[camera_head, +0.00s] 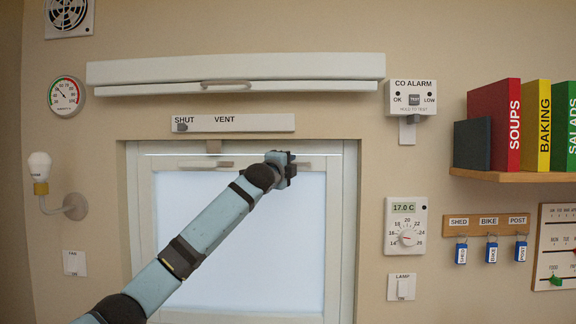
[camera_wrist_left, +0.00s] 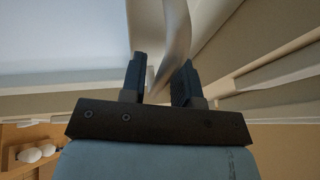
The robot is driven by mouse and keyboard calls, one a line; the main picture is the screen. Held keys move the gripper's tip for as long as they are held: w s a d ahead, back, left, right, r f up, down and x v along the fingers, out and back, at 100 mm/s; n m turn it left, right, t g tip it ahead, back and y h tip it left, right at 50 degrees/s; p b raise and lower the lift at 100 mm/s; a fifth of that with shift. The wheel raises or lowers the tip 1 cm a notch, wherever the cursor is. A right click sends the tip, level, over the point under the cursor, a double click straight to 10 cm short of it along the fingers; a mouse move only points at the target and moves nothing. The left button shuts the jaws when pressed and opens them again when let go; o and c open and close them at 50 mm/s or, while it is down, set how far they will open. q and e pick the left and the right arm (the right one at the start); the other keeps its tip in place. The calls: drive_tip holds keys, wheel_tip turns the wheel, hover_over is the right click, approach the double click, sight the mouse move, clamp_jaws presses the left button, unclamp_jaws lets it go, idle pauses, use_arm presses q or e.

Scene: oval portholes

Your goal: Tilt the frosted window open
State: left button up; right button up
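The frosted window (camera_head: 240,250) is a pale pane in a white frame, set in a recess in the wall. Its top rail carries a handle (camera_head: 205,164) at the left and a pale bar at the right, partly hidden by my left gripper (camera_head: 288,168). In the left wrist view a pale curved handle (camera_wrist_left: 175,45) passes between the fingers of the left gripper (camera_wrist_left: 162,82). The fingers stand apart, with a gap showing beside the handle. I cannot tell whether the right finger touches it. The right gripper is not in view.
Above the window a SHUT/VENT strip (camera_head: 240,123) has its knob at SHUT. Higher up is a long white flap with a handle (camera_head: 226,85). A thermostat (camera_head: 405,226), CO alarm (camera_head: 411,98) and book shelf (camera_head: 515,175) are at the right; a wall lamp (camera_head: 75,207) is at the left.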

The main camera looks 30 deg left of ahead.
use_arm(q)
clamp_jaws()
drive_tip(key=s+d+f+m+t+b, duration=0.1)
drive_tip(key=s+d+t+b, duration=0.1)
drive_tip(key=s+d+b, duration=0.3)
drive_tip(key=s+b, duration=0.1)
drive_tip(key=s, duration=0.3)
drive_tip(key=shift+d+f+h, duration=0.25)
drive_tip(key=shift+f+h, duration=0.05)
drive_tip(key=shift+f, duration=0.1)
drive_tip(key=shift+o, duration=1.3)
unclamp_jaws()
drive_tip(key=shift+s, duration=0.1)
drive_tip(key=b+v, duration=0.3)
drive_tip(key=v, duration=1)
drive_tip(key=shift+s+f, duration=0.15)
drive_tip(key=shift+s, duration=0.2)
